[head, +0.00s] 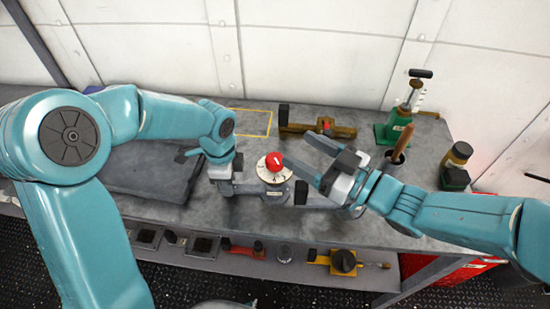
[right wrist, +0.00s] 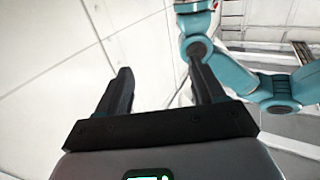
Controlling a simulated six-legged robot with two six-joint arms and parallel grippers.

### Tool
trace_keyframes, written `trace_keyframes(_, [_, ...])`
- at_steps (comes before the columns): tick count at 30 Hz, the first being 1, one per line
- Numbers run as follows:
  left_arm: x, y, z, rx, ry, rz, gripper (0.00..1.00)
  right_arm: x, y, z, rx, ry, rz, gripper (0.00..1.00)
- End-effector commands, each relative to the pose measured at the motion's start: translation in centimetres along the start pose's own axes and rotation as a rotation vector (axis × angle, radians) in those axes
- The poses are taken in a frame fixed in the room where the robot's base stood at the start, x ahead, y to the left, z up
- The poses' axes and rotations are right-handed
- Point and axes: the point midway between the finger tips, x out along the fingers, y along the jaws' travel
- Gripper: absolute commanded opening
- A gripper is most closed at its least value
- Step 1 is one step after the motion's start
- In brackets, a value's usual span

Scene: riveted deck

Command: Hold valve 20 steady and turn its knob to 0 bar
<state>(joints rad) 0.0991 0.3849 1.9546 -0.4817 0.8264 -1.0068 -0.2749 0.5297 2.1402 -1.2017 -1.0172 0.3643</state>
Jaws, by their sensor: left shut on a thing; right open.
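A grey valve (head: 272,192) lies on the bench, with a round pale dial (head: 265,173) and a red knob (head: 274,160) bearing a white mark. Its number and the dial's figures are too small to read. My left gripper (head: 226,184) is shut on the left end of the valve's body. My right gripper (head: 297,147) is open, just right of the knob, with its lower fingertip close to it; I cannot tell whether they touch. In the right wrist view the right gripper's fingers (right wrist: 158,68) are apart with nothing between them.
Behind the valve lie a brass valve (head: 312,130) and a yellow outlined square (head: 250,122). A green pump (head: 396,122), a wooden-handled tool (head: 402,140) and jars (head: 459,154) stand right. A dark tray (head: 140,178) lies left. The lower shelf holds a yellow valve (head: 343,262).

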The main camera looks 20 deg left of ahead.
Motion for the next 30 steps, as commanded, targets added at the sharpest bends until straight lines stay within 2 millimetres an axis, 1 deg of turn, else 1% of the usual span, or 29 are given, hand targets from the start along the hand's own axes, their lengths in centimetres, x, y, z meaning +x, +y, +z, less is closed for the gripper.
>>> trace_keyframes(5, [0.0,0.0,0.0,0.0,0.0,0.001,0.0,0.0,-0.1,2.9,0.007,-0.005,-0.003,0.68])
trace_keyframes(11, [0.0,0.0,0.0,0.0,0.0,0.001,0.0,0.0,-0.1,7.8,0.009,-0.005,-0.002,0.68])
trace_keyframes(12, [0.0,0.0,0.0,0.0,0.0,0.001,0.0,0.6,-0.2,8.0,0.002,-0.002,-0.006,0.68])
trace_keyframes(15, [0.0,0.0,0.0,0.0,0.0,0.0,0.0,3.1,-0.2,7.8,-0.002,0.0,-0.007,0.68])
trace_keyframes(18, [0.0,0.0,0.0,0.0,0.0,0.0,0.0,5.0,-0.2,7.8,-0.001,-0.001,-0.006,0.68])
trace_keyframes(21, [0.0,0.0,0.0,0.0,0.0,0.0,0.0,6.3,-0.1,7.7,-0.001,0.0,-0.004,0.68])
trace_keyframes(25, [0.0,0.0,0.0,0.0,0.0,0.001,0.0,7.3,-0.1,7.8,-0.001,-0.001,-0.003,0.68])
trace_keyframes(30, [0.0,0.0,0.0,0.0,0.0,0.001,0.0,7.6,-0.1,7.7,0.0,-0.001,-0.002,0.68])
